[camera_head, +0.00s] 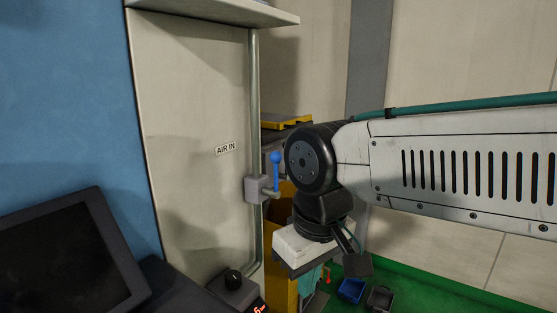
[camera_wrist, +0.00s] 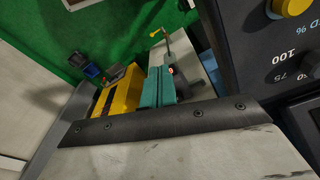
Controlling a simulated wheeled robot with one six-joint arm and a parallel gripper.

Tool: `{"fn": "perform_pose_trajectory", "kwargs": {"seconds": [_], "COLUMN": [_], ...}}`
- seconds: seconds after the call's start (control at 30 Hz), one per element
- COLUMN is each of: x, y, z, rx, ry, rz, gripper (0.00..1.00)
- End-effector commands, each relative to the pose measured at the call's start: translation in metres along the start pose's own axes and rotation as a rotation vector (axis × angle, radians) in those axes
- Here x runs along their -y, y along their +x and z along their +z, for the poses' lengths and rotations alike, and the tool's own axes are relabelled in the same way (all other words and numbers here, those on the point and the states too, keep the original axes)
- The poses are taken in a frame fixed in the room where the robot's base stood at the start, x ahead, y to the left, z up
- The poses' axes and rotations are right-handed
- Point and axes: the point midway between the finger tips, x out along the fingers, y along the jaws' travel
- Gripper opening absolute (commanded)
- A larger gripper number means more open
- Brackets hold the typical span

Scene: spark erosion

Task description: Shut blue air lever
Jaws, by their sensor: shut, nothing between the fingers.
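The blue air lever (camera_head: 277,174) stands upright with a round knob on top. It is on a grey valve body (camera_head: 254,189) on the vertical pipe, right of the "AIR IN" label (camera_head: 225,149). My gripper (camera_head: 309,283) hangs below and right of the lever, apart from it, partly hidden under my wrist. In the wrist view its teal fingers (camera_wrist: 158,84) are together with nothing between them. I cannot make out the blue lever in the wrist view.
A dark screen (camera_head: 68,262) is at lower left, beside a small box with a black knob (camera_head: 233,278). Yellow machine parts (camera_head: 284,240) stand behind the valve and my gripper. A blue bin (camera_head: 351,290) and a dark bin (camera_head: 380,297) sit on the green floor (camera_head: 440,290).

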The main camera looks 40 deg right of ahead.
Motion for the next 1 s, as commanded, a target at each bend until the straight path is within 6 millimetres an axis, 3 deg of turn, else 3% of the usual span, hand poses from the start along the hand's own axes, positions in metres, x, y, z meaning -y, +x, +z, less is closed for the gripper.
{"fn": "perform_pose_trajectory", "kwargs": {"seconds": [0.13,0.23,0.37,0.43,0.57,0.7,0.9,1.0], "x": [-0.001,-0.003,-0.015,-0.031,-0.077,-0.145,-0.228,-0.25], "y": [-0.003,-0.014,-0.044,-0.062,-0.093,-0.115,-0.131,-0.134], "z": [-0.003,-0.018,-0.061,-0.095,-0.157,-0.211,-0.247,-0.254], "rx": [0.003,0.017,0.042,0.044,0.008,-0.083,-0.221,-0.263], "ry": [0.0,0.0,-0.009,-0.023,-0.059,-0.114,-0.187,-0.211], "rz": [-0.005,-0.03,-0.11,-0.175,-0.305,-0.421,-0.508,-0.524], "gripper": [0.0,0.0,0.0,0.0,0.0,0.0,0.0,0.0]}}
